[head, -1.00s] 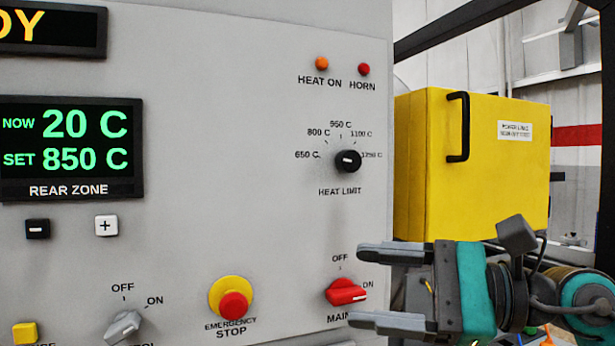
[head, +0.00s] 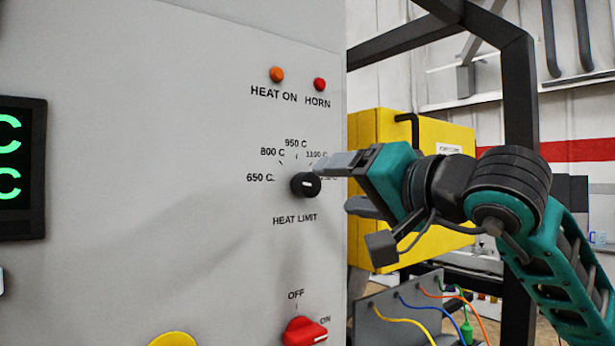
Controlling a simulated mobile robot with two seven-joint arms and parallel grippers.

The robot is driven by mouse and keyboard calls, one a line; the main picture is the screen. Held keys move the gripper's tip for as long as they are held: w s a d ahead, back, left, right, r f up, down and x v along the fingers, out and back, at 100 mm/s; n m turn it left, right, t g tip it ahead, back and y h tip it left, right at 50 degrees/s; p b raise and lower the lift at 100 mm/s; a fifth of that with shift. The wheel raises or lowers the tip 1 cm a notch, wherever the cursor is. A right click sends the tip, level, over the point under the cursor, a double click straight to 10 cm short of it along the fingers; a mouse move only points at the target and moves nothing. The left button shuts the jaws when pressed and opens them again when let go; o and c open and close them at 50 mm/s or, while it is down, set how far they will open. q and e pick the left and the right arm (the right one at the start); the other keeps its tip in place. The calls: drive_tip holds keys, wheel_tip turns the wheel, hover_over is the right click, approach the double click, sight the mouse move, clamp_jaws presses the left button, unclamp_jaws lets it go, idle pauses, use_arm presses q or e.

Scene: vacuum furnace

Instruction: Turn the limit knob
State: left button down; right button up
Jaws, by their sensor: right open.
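The heat limit knob (head: 306,185) is a small black round knob with a white mark, on the grey panel (head: 190,120) in the head view. Temperature labels from 650 C upward ring it; the rightmost label is partly hidden behind my gripper. The white mark points right, toward that label. My right gripper (head: 335,186) is open and comes in from the right, with its fingers spread one above the other. The upper fingertip is close to the knob's upper right; I cannot tell whether it touches. My left gripper is not in view.
The red main switch (head: 304,332) is below the knob, and the yellow emergency stop surround (head: 173,340) is at the bottom edge. Orange (head: 277,74) and red (head: 320,84) lamps are above. A yellow box (head: 375,150) and a dark frame post (head: 521,100) stand right, behind my arm.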

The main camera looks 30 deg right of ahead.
sight(312, 186)
drive_tip(key=w, duration=0.2)
drive_tip(key=w+p, duration=0.1)
drive_tip(key=w, duration=0.5)
drive_tip(key=shift+a+p, duration=0.3)
drive_tip(key=shift+a, duration=0.1)
drive_tip(key=shift+c, duration=0.2)
drive_tip(key=c, duration=1)
